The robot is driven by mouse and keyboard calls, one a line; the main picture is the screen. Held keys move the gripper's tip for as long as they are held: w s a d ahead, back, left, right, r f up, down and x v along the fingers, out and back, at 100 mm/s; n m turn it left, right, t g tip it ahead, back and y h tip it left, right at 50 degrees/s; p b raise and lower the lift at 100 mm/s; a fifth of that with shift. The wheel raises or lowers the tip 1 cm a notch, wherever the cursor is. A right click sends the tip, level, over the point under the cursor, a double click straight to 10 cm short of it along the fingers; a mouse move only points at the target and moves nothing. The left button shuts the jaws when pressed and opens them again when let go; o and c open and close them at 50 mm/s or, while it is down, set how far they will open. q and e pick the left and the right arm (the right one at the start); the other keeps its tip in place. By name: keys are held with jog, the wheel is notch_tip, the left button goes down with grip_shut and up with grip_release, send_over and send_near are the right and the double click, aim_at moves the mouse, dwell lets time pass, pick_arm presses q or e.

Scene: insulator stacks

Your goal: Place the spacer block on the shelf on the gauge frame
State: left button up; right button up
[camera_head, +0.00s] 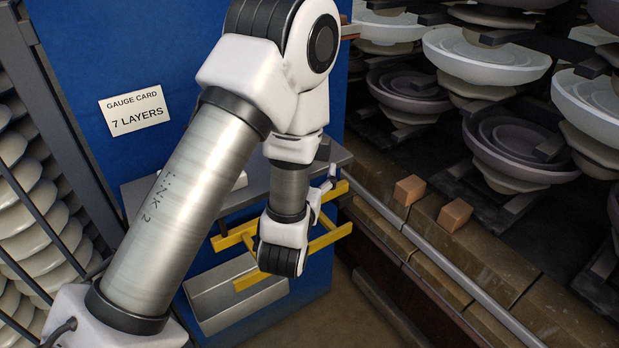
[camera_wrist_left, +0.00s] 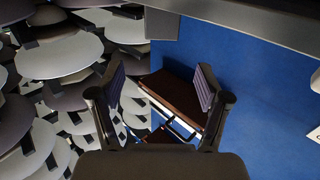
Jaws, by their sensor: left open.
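My left gripper (camera_wrist_left: 161,82) is open in the left wrist view, with dark fingers and ribbed purple-grey pads. I see nothing held between them. In the head view my arm hides most of this gripper. A yellow frame (camera_head: 331,238), possibly the gauge frame, stands out from the blue panel behind my left wrist. A grey shelf (camera_head: 150,190) lies above it. A pale piece (camera_head: 241,180) on the shelf is mostly hidden by my arm; I cannot tell if it is the spacer block. A dark brown surface (camera_wrist_left: 183,103) with a white edge shows beyond the fingers.
Two tan-brown blocks (camera_head: 409,189) (camera_head: 456,214) sit on a ledge at right, beside a metal rail. Insulator stacks (camera_head: 487,60) stand behind them. A grey box (camera_head: 232,300) is below the yellow frame. A card (camera_head: 134,111) reads "GAUGE CARD 7 LAYERS".

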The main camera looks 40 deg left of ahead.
pick_arm(q)
jog(key=s+d+f+m+g+h, duration=0.1)
jog(key=s+f+g+h, duration=0.15)
jog(key=f, duration=0.65)
jog(key=s+d+f+m+g+h, duration=0.1)
jog(key=s+d+f+g, duration=0.2)
jog(key=f, duration=0.6)
jog(key=s+d+f+m+g+h, duration=0.1)
jog(key=s+f+g+h, duration=0.1)
jog(key=s+f+g, duration=0.3)
jog(key=s+d+f+m+g+h, duration=0.1)
jog(key=s+d+f+g, duration=0.1)
jog(key=s+f+g, duration=0.4)
jog(key=s+f, duration=0.5)
jog(key=s, duration=0.5)
jog(key=shift+d+h, duration=0.3)
jog(key=shift+h, duration=0.05)
